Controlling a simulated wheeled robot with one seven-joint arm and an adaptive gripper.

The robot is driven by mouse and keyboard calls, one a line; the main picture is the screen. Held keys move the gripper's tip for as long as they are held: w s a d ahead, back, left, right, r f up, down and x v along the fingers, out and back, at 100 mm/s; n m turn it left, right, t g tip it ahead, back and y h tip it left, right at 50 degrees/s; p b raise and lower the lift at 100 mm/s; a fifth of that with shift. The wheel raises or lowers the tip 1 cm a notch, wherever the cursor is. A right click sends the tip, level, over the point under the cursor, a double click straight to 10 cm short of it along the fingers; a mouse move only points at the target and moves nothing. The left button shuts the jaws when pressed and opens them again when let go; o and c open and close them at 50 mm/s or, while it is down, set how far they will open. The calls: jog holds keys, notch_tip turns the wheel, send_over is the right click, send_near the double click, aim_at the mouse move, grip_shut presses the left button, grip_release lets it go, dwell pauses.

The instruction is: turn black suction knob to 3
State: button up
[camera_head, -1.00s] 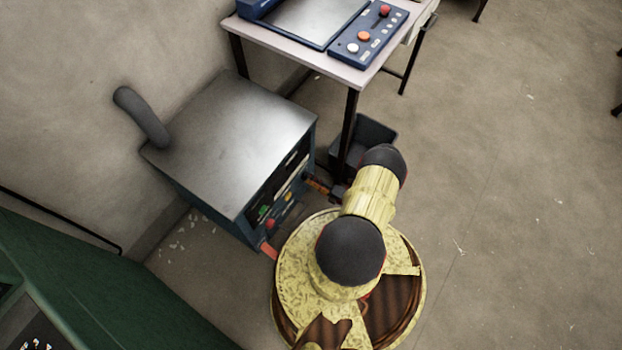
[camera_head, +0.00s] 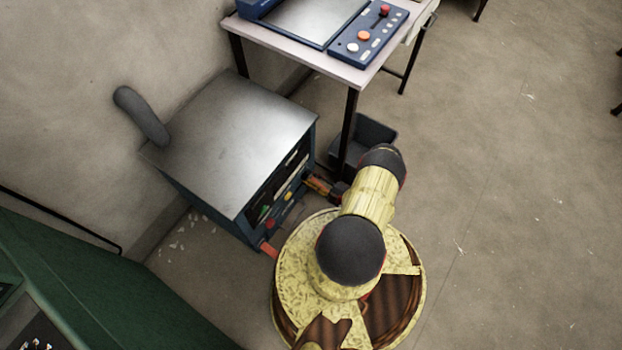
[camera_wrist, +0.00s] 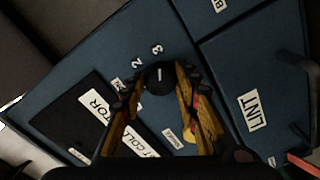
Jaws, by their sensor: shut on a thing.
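The black suction knob (camera_wrist: 159,76) sits on the dark blue front panel in the wrist view, with a white pointer mark on its face. The numbers 2 and 3 (camera_wrist: 157,49) are printed around it; the mark points up, close to the 3. My gripper (camera_wrist: 158,84) is shut on the knob, one yellow-brown finger on each side. In the head view the knob is hidden and my gripper (camera_head: 318,184) shows only partly, at the right end of the machine's front. The blue machine (camera_head: 182,193) has a grey metal top.
A table (camera_head: 300,52) with a control box (camera_head: 369,35) stands behind the machine, its leg close to my arm. A dark bin (camera_head: 372,130) is under it. A green machine (camera_head: 90,285) is at lower left. The floor at right is open.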

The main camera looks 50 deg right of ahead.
dwell(0.4)
jog(key=o, duration=1.1)
jog(key=shift+o, duration=0.2)
jog(key=s+d, duration=0.1)
jog(key=s, duration=1.1)
